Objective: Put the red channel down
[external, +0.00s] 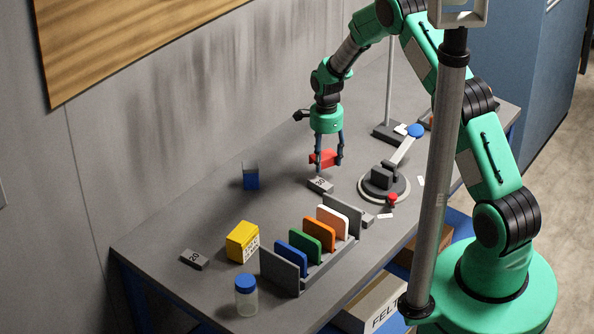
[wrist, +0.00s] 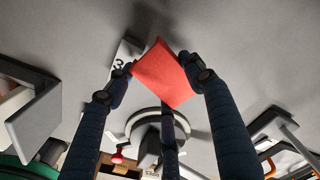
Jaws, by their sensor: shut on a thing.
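The red channel (external: 323,158) is held between the fingers of my gripper (external: 329,160), above the grey table. A small grey block with a number (external: 320,185) lies on the table just below and in front of the held channel. Its label is partly hidden by a finger in the wrist view.
A round clamp-like fixture (external: 382,183) with a blue-knobbed lever stands to the right. A rack (external: 280,270) holds several coloured plates in front. A yellow box (external: 242,241), a blue-lidded jar (external: 246,297) and a blue block (external: 251,177) stand left.

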